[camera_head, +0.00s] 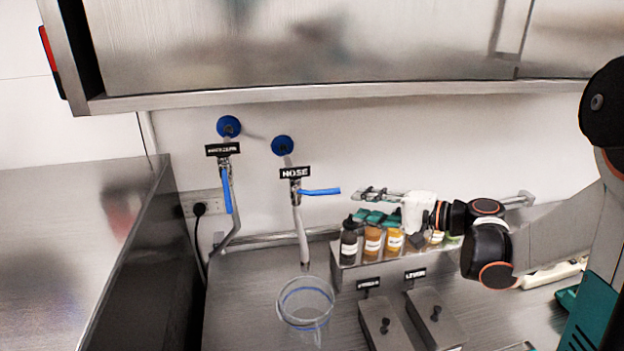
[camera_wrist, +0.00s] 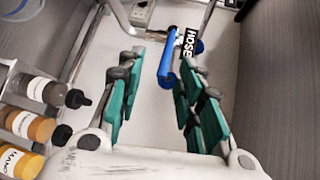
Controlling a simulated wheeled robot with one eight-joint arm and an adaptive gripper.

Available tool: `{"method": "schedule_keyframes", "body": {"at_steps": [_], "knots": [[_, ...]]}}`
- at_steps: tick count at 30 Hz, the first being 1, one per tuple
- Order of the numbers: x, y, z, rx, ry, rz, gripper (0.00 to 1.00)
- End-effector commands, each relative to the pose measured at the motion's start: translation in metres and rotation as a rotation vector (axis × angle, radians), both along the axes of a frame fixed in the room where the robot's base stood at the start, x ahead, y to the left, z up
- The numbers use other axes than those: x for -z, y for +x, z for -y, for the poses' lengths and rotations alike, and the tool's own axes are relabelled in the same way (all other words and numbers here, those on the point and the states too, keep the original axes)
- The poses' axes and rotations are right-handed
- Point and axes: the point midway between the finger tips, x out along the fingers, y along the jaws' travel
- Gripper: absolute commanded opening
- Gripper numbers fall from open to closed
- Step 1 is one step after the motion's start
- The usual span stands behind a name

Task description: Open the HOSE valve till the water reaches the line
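The HOSE valve (camera_head: 295,185) is on the back wall under a black HOSE label. Its blue handle (camera_head: 320,192) points right, roughly level. In the wrist view, the blue handle (camera_wrist: 167,66) shows in the gap between my finger pads. My gripper (camera_head: 362,203) is open, just right of the handle's end; its fingers also show in the wrist view (camera_wrist: 160,75). I cannot see contact with the handle. I cannot make out any water.
A second valve (camera_head: 224,160) with a hanging blue handle (camera_head: 227,190) is to the left. Labelled bottles (camera_head: 348,243) stand in a metal rack (camera_head: 350,275) beneath my gripper. Two lidded metal boxes (camera_head: 383,325) (camera_head: 436,318) sit in front. A steel cabinet (camera_head: 300,45) overhangs the wall.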

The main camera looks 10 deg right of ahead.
Motion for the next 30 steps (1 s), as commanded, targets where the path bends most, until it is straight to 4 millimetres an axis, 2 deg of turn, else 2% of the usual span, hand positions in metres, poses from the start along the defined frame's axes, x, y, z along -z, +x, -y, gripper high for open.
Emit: {"method": "schedule_keyframes", "body": {"at_steps": [1, 3, 8, 14, 24, 30], "knots": [[-0.003, -0.002, 0.016, 0.017, 0.028, 0.012, 0.33], [-0.004, -0.005, 0.028, 0.026, 0.056, 0.026, 0.33], [-0.004, -0.006, 0.035, 0.032, 0.082, 0.039, 0.33], [-0.001, 0.011, 0.016, 0.028, 0.082, 0.038, 0.33], [0.005, 0.058, -0.031, 0.028, 0.08, 0.038, 0.33], [0.007, 0.079, -0.051, 0.03, 0.08, 0.038, 0.33]]}}
